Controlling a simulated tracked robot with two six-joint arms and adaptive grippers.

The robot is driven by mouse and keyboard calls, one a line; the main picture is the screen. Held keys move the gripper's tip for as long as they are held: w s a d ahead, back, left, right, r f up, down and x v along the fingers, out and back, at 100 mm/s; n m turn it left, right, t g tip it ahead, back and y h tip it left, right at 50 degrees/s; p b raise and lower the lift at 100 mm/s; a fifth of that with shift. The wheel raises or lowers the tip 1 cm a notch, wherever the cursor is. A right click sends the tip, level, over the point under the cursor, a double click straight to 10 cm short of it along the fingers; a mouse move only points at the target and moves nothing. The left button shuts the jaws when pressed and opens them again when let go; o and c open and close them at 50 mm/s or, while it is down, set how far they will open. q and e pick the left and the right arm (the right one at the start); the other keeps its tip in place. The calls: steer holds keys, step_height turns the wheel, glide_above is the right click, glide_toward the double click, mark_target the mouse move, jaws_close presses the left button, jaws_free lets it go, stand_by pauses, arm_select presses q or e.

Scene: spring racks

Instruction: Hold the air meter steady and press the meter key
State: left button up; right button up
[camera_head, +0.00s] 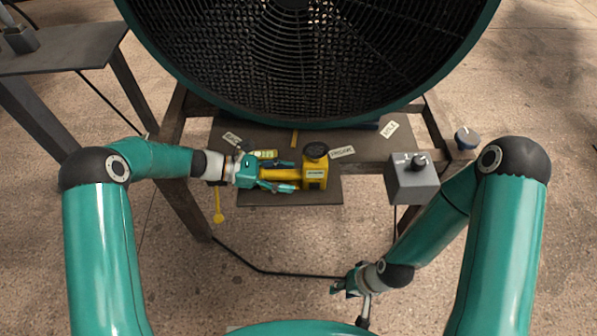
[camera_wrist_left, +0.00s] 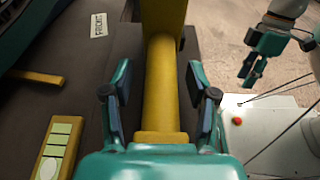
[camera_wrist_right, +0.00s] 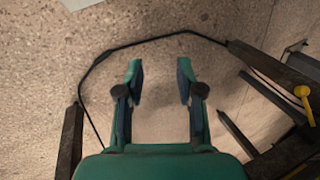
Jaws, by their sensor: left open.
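The yellow air meter (camera_head: 315,176) lies on the dark shelf below the big fan, with a round black part on its head and its handle pointing left. My left gripper (camera_head: 287,176) has its fingers on either side of the handle (camera_wrist_left: 160,85). In the left wrist view the fingers stand apart from the handle, with gaps on both sides. My right gripper (camera_head: 345,285) hangs low over the floor, away from the meter; in the right wrist view its fingers (camera_wrist_right: 160,72) are apart and empty. I cannot make out the meter key.
A large teal-rimmed fan (camera_head: 300,60) stands behind the shelf (camera_head: 235,198). A grey box with a knob (camera_head: 412,185) sits right of the meter. A yellow strip with green cells (camera_wrist_left: 58,148) lies beside the handle. A black cable (camera_wrist_right: 150,40) crosses the floor.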

arm_select(q)
steer(key=shift+f, duration=0.1)
steer(key=shift+s, duration=0.1)
steer(key=c, duration=1)
arm_select(e)
jaws_close()
arm_select(q)
steer(key=shift+f, duration=0.1)
stand_by(0.5)
